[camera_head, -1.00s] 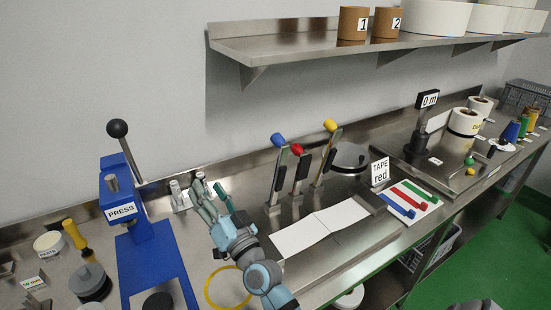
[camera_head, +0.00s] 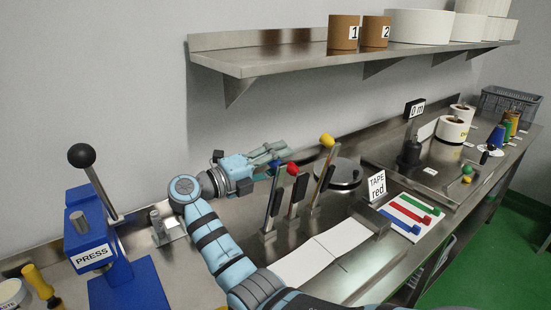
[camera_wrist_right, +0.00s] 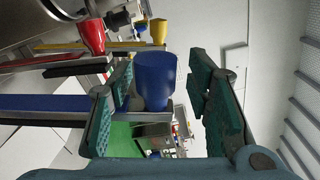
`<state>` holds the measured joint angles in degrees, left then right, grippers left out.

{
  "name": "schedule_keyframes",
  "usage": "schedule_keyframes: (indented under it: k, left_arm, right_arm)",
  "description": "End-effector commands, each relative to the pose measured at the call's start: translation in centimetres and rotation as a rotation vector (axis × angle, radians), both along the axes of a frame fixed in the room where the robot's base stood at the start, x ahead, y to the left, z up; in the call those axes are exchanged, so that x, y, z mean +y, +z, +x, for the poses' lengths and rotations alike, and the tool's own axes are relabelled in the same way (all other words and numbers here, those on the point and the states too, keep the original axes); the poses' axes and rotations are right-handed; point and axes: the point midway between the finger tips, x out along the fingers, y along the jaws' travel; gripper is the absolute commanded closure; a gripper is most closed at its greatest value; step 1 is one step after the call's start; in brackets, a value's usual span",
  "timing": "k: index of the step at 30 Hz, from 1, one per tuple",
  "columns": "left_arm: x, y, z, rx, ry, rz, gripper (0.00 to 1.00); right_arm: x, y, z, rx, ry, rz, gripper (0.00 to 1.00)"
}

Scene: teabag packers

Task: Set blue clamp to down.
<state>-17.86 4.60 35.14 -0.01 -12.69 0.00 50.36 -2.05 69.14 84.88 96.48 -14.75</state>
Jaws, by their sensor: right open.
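The blue clamp is an upright lever with a blue knob (camera_head: 275,163), the leftmost of a row of three levers on the bench. My right gripper (camera_head: 268,152) is at the height of this knob, coming in from the left and partly behind it. In the right wrist view its two fingers are open. The blue knob (camera_wrist_right: 155,80) shows between them, nearer the left finger, and the fingers are not closed on it. My left gripper is not in view.
The red clamp (camera_head: 291,168) and yellow clamp (camera_head: 327,141) stand close to the right of the blue one. White sheets (camera_head: 318,258) lie in front. A blue press (camera_head: 98,245) stands at left. A steel shelf (camera_head: 300,62) hangs above.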

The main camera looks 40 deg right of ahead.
Motion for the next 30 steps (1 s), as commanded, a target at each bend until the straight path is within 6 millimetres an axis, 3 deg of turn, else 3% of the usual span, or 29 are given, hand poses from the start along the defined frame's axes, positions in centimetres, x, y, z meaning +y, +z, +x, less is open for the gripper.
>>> schedule_keyframes:
  k: [5,14,30]
  left_arm:
    - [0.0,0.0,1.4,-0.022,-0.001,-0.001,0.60]
    - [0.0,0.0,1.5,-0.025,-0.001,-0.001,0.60]
    - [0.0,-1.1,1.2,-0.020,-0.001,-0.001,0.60]
  right_arm:
    - [0.1,-0.1,0.1,0.000,0.003,0.000,0.55]
    - [0.1,-0.1,0.1,0.000,0.003,-0.001,1.00]
    - [0.3,-0.7,-0.7,-0.061,0.003,-0.007,1.00]
